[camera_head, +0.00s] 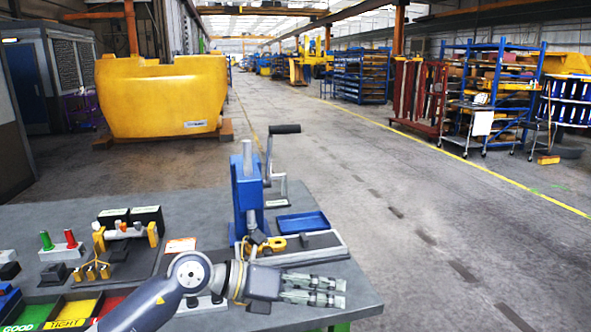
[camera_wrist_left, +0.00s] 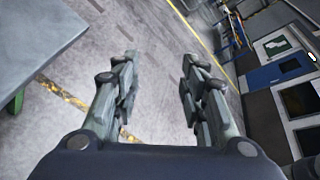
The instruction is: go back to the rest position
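My left gripper (camera_head: 314,291) reaches in over the front right part of the grey workbench (camera_head: 190,215), pointing right. In the left wrist view its two fingers (camera_wrist_left: 158,95) stand apart with nothing between them, and the floor shows behind. In the head view the fingers are seen side-on, in front of the blue press. My right gripper is in neither view.
On the bench stand a blue hand-crank press (camera_head: 246,195), a blue tray (camera_head: 302,222), black boxes (camera_head: 147,217) and coloured bins (camera_head: 72,312). A yellow casting (camera_head: 162,95) sits on the floor behind. The aisle (camera_head: 400,220) to the right is clear.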

